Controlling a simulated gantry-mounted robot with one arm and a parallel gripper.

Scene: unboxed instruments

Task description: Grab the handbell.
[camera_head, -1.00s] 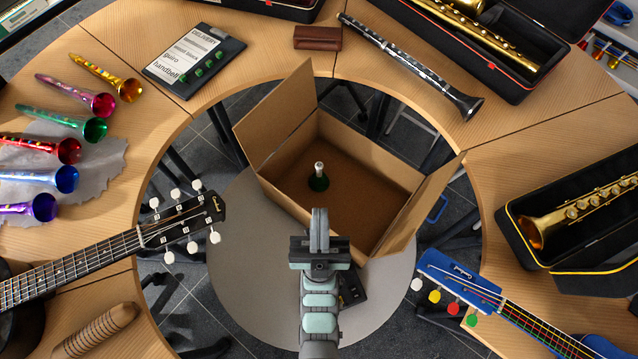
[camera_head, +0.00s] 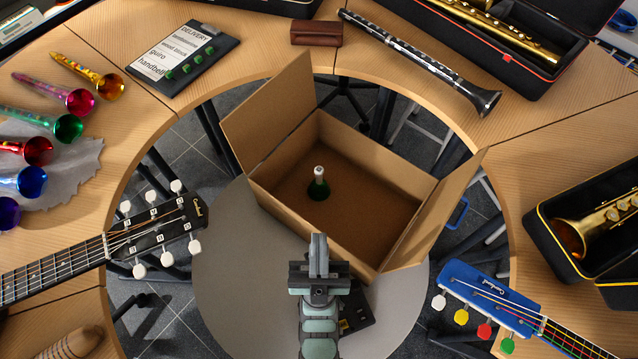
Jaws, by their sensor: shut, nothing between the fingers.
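Several coloured handbells lie on the left of the curved table in the head view: yellow (camera_head: 108,84), magenta (camera_head: 80,101), green (camera_head: 68,128), red (camera_head: 38,151), blue (camera_head: 31,181) and purple (camera_head: 8,213). An object with a white upright top and a dark green round base (camera_head: 318,188) stands inside the open cardboard box; it looks like a handbell, but I cannot be sure. My gripper (camera_head: 318,254) is shut and empty, in front of the box's near side in the picture and apart from the coloured handbells.
The open cardboard box (camera_head: 400,170) has raised flaps and stands on a grey round surface (camera_head: 225,255). The ring-shaped table holds a clipboard (camera_head: 180,62), wood block (camera_head: 316,33), clarinet (camera_head: 425,62), guitar (camera_head: 155,236), blue instrument (camera_head: 490,290) and a guiro (camera_head: 78,343).

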